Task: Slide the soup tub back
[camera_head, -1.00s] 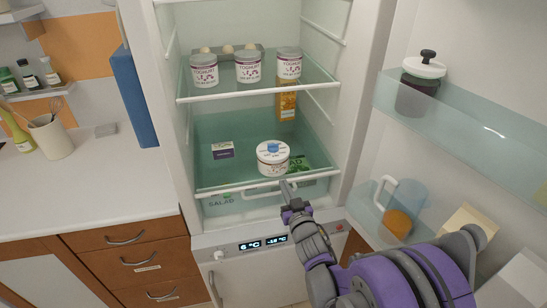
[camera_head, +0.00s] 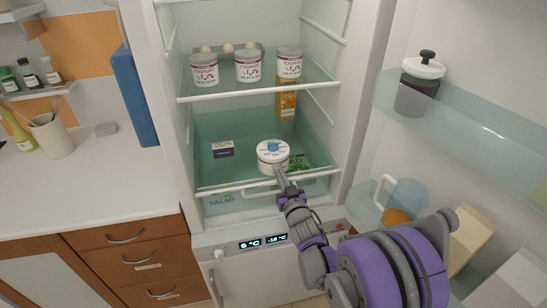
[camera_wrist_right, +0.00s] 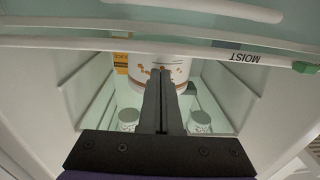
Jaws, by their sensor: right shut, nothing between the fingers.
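The soup tub (camera_head: 272,159), white with a white lid and a blue knob, stands upright on the lower glass shelf (camera_head: 240,183) of the open fridge, near its front. My right gripper (camera_head: 281,175) is shut and empty, and its tip is at the tub's lower front. In the right wrist view the shut fingers (camera_wrist_right: 163,75) point at the tub's side (camera_wrist_right: 182,74) and cover part of it. I cannot tell whether they touch it. My left gripper is not in view.
A green packet (camera_head: 299,162) lies close to the tub's right and a small dark box (camera_head: 222,149) to its left. A carton (camera_head: 286,105) stands behind. Yoghurt tubs (camera_head: 248,67) are on the shelf above. The white front rail (camera_head: 225,189) edges the lower shelf.

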